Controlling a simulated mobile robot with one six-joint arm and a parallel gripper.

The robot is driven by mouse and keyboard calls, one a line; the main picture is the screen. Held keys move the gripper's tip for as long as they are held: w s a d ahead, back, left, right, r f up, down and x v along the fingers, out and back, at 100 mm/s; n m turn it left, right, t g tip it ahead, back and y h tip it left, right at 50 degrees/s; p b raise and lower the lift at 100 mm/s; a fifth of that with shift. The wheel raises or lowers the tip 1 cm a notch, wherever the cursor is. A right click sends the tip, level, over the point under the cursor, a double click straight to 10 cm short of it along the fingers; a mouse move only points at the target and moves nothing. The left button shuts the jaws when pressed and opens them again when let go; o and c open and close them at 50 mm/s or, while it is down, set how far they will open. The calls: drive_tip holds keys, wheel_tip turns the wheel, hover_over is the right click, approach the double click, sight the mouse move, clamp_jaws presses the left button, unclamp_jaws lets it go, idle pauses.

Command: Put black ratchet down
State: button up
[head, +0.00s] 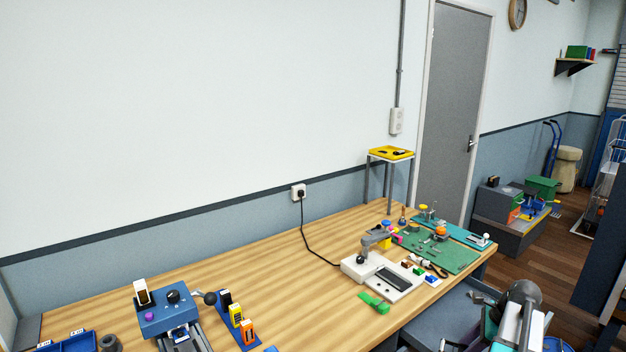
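I cannot pick out the black ratchet for certain. Small dark items lie in a yellow tray (377,153) on a small raised stand at the back of the bench, too small to identify. Part of my arm (524,302) shows at the bottom right, in front of the bench's right end. My gripper's fingers do not show, so whether it holds anything is hidden.
The wooden bench (270,262) is bare along its middle and back. A blue device (168,317) stands front left, a white press (383,277) and a green mat (455,256) at right. A black cord (309,238) crosses the bench. Wooden floor shows at right.

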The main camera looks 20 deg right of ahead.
drive_tip(key=w+a+r+n+g, duration=0.2)
drive_tip(key=w+a+n, duration=0.3)
drive_tip(key=a, duration=1)
drive_tip(key=w+a+r+n+g, duration=0.2)
drive_tip(key=w+a+r+n, duration=0.3)
drive_tip(key=w+a, duration=0.4)
drive_tip(key=w+a+r+n+g, duration=0.2)
drive_tip(key=w+a+r+n, duration=0.2)
drive_tip(key=a, duration=1.9)
drive_tip(key=w+n+b, duration=0.1)
drive_tip(key=w+n, duration=0.2)
drive_tip(key=shift+a+y, duration=0.15)
drive_tip(key=shift+y, duration=0.15)
